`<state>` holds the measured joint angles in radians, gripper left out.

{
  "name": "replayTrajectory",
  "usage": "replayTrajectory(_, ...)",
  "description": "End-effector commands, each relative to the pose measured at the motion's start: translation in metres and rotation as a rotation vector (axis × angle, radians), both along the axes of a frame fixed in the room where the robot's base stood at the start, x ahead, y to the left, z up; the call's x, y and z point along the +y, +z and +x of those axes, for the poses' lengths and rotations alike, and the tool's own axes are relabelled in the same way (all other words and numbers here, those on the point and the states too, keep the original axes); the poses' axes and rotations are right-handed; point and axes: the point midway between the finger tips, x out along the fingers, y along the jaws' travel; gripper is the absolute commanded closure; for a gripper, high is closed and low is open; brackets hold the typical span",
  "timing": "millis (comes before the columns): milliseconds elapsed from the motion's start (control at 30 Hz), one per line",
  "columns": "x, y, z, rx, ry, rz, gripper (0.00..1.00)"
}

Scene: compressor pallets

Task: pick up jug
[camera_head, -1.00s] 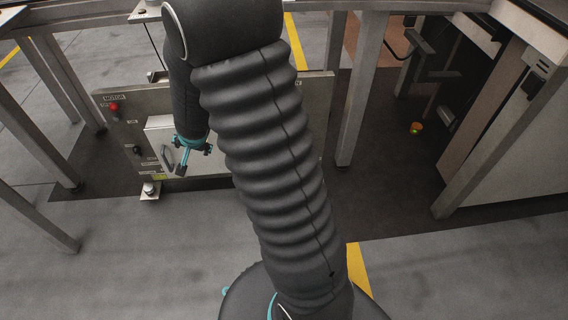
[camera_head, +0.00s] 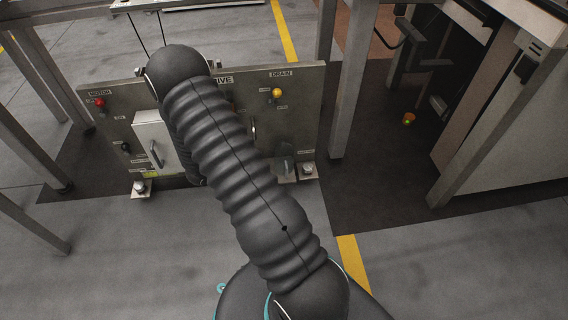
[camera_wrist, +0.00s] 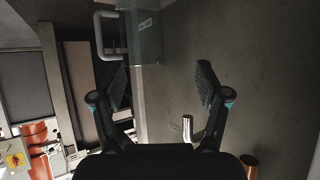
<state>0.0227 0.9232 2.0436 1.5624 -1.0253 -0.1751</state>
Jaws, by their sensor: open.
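The jug (camera_head: 284,161) looks like a small, see-through grey container low on the right part of the metal panel, by a small ledge. In the wrist view, a see-through grey container with a pale loop handle, which seems to be the jug (camera_wrist: 145,42), is at the top, beyond my left finger. My gripper (camera_wrist: 162,84) is open, with its two fingers wide apart and nothing between them. The jug is ahead of the fingertips and not between them. In the head view my gripper is hidden behind my arm.
The metal panel (camera_head: 305,115) carries a red knob (camera_head: 100,102), a yellow knob (camera_head: 278,93) and a white box (camera_head: 152,138) with a handle. A metal lever (camera_wrist: 188,127) shows near my right finger. Grey frame posts (camera_head: 352,85) stand at right; front floor is clear.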

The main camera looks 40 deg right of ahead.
Motion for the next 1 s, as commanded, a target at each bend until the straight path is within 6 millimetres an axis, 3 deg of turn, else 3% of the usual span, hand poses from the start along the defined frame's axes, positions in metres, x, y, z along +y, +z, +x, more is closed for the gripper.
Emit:
replayTrajectory(133,-0.012,0.019,-0.014,0.015,-0.079,-0.109,0.25)
replayTrajectory(267,-0.020,0.022,-0.019,0.022,-0.106,-0.143,0.25)
replayTrajectory(600,-0.072,0.001,-0.021,0.022,-0.108,-0.145,0.25)
replayTrajectory(1000,-0.103,-0.012,-0.021,0.021,-0.107,-0.142,0.25)
